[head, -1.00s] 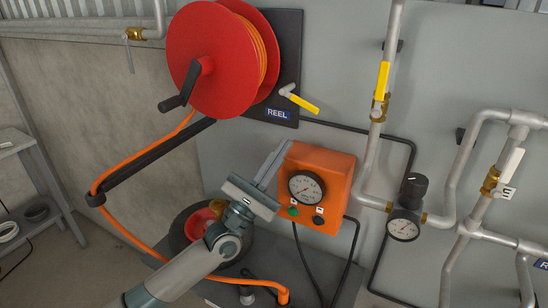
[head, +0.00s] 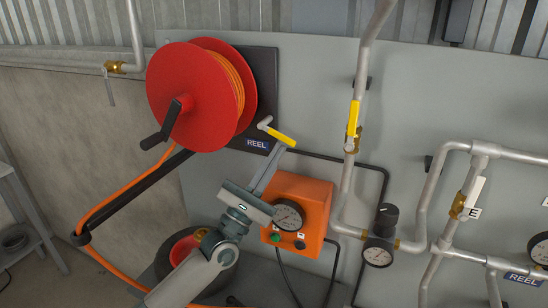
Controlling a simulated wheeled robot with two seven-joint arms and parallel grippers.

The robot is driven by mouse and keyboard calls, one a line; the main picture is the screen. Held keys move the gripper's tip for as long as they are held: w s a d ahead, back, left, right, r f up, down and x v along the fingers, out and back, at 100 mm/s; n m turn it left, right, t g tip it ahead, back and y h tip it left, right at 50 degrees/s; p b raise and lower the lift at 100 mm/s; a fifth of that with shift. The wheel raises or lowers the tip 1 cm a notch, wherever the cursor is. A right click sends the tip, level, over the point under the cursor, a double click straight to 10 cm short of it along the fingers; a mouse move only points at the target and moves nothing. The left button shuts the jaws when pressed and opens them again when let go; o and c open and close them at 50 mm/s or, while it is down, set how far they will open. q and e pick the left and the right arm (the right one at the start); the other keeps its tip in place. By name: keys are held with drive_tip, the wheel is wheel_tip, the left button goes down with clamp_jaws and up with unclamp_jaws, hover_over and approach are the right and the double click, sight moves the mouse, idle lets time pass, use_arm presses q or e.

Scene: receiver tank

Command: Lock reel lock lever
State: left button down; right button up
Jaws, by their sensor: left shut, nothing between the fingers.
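The reel lock lever (head: 282,138) has a yellow handle on a grey pivot, beside the REEL label (head: 257,143) at the right of the red hose reel (head: 190,95). Its handle slants down to the right. My left gripper (head: 281,150) comes up from below, its fingers together and empty. Its fingertips are just below the yellow handle, near its lower end; I cannot tell whether they touch it. My right gripper is not in view.
An orange box (head: 312,203) with a gauge is just right of my left gripper. A vertical pipe with a yellow valve handle (head: 353,117) stands right of the lever. A black hose runs below the lever. The grey panel (head: 310,95) above is clear.

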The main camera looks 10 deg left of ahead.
sight(287, 138)
use_arm(q)
drive_tip(key=shift+d+r+n+t+y, duration=0.15)
drive_tip(key=shift+n+t+y, duration=0.25)
drive_tip(key=shift+n+y, duration=0.25)
drive_tip(key=shift+d+r+n+t+y, duration=0.15)
drive_tip(key=shift+n+t+y, duration=0.25)
drive_tip(key=shift+n+y, duration=0.2)
drive_tip(key=shift+s+d+r+n+t+y, duration=0.15)
drive_tip(key=shift+n+t+y, duration=0.15)
drive_tip(key=shift+n+y, duration=0.4)
drive_tip(key=n+y, duration=0.1)
drive_tip(key=n, duration=0.1)
drive_tip(key=r+n+t+y, duration=0.1)
drive_tip(key=n+y, duration=0.1)
drive_tip(key=d+n+y, duration=0.1)
drive_tip(key=n+y, duration=0.1)
drive_tip(key=n, duration=0.1)
drive_tip(key=shift+d+r+t+y+p, duration=0.1)
drive_tip(key=shift+r+t+y+p, duration=0.15)
drive_tip(key=shift+t+p, duration=0.15)
drive_tip(key=shift+s+d+r+n+g+y+p, duration=0.15)
drive_tip(key=shift+r+n+y, duration=0.3)
drive_tip(key=shift+n+y, duration=0.8)
drive_tip(key=shift+w+d+r+n+g+y+p, duration=0.1)
drive_tip(key=shift+r+n+y, duration=0.4)
drive_tip(key=shift+n+y, duration=0.75)
drive_tip(key=shift+s+d+r+n+g+y+p, duration=0.15)
drive_tip(key=shift+r+n+y, duration=0.3)
drive_tip(key=shift+n+y, duration=0.8)
